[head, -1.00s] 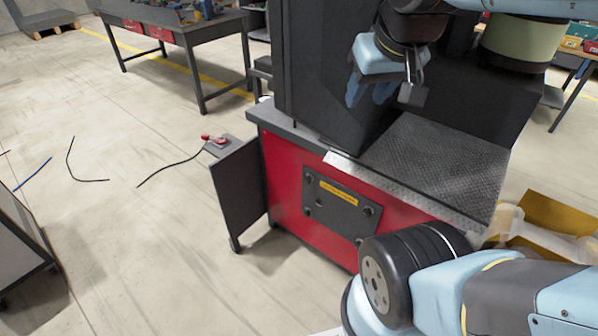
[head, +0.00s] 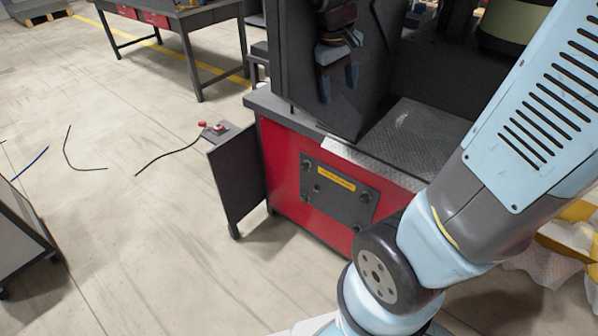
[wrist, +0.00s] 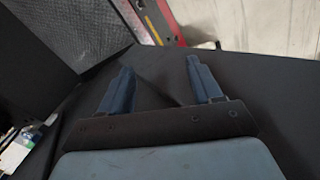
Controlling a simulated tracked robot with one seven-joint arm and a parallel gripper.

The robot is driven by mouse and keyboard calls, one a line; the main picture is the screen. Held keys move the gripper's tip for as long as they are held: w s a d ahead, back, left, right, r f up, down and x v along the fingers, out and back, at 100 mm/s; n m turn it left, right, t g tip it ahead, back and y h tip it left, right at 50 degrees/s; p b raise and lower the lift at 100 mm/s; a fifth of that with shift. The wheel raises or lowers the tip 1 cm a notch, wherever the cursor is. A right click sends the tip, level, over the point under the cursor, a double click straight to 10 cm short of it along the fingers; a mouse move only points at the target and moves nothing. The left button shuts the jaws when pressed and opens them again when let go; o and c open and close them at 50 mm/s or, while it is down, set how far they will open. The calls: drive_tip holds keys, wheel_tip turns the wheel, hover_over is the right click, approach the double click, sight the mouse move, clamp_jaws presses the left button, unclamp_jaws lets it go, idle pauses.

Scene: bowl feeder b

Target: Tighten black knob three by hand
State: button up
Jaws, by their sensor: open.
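Black knobs sit near the corners of a dark plate (head: 336,196) on the red front of the machine in the head view. They include an upper left knob (head: 308,165) and an upper right knob (head: 365,198). I cannot tell which is knob three. My gripper (head: 339,88) is above and behind the plate, apart from the knobs, in front of the machine's dark upright housing. Its two blue fingers (wrist: 159,72) are spread and empty in the wrist view. The red front shows only at the top edge there.
The metal tread deck (head: 400,135) lies right of the housing. An open dark door (head: 236,182) stands out left of the red front. A red-buttoned box (head: 217,129) with a cable sits beside it.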

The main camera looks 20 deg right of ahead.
drive_tip(key=w+a+f+n+g+h, duration=0.1)
drive_tip(key=w+a+f+n+h, duration=0.25)
drive_tip(key=w+f, duration=0.55)
drive_tip(key=w+a+f+n+g+h, duration=0.15)
drive_tip(key=w+f+n+h, duration=0.25)
drive_tip(key=f, duration=0.9)
drive_tip(key=n+t+h, duration=0.5)
drive_tip(key=n+t, duration=0.7)
drive_tip(key=n, duration=0.2)
approach(304, 169)
drive_tip(key=x, duration=0.8)
drive_tip(key=shift+w+d, duration=0.2)
drive_tip(key=shift+w, duration=0.1)
drive_tip(key=c, duration=1)
drive_tip(key=shift+n, duration=0.25)
drive_tip(key=shift+c, duration=0.2)
